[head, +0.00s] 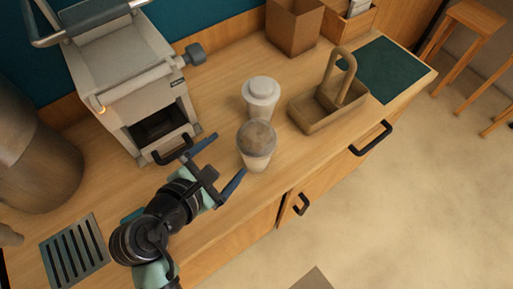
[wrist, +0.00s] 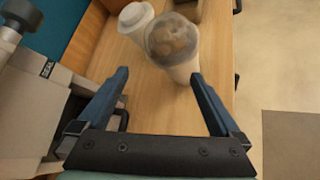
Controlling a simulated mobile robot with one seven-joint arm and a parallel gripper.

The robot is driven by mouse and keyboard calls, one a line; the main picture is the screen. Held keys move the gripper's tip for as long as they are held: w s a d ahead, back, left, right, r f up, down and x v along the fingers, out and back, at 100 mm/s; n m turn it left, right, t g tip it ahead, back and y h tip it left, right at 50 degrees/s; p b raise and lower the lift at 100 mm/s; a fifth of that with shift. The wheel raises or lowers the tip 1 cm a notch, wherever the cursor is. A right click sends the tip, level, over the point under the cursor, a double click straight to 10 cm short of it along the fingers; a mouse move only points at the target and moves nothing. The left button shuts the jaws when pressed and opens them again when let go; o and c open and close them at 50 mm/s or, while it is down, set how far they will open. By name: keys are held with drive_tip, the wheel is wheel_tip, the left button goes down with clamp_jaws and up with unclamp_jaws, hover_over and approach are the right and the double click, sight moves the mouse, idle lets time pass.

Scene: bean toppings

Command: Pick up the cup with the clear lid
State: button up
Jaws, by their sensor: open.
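The cup with the clear domed lid (head: 257,146) stands upright on the wooden counter, with brown contents showing through the lid. In the wrist view the same cup (wrist: 174,42) is ahead of my gripper, toward the right finger. A second cup with a white lid (head: 261,97) stands just behind it; it also shows in the wrist view (wrist: 136,20). My gripper (head: 229,161) is open and empty, with its blue fingers to the left of the clear-lidded cup. I cannot tell whether the right finger touches the cup.
A grey machine (head: 140,85) stands left of the cups. A brown carrier with a handle (head: 330,105) sits to the right, with a brown box (head: 294,27) behind. A dark green mat (head: 386,70) lies at the far right. The counter's front edge is close to the cup.

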sight(247, 159)
drive_tip(key=s+f+n+h, duration=0.1)
drive_tip(key=s+f+n, duration=0.25)
drive_tip(key=n, duration=0.25)
drive_tip(key=x, duration=0.6)
drive_tip(key=shift+w, duration=0.1)
drive_tip(key=shift+d+x, duration=0.2)
drive_tip(key=shift+x, duration=2.5)
drive_tip(key=shift+r, duration=0.25)
drive_tip(key=c, duration=0.6)
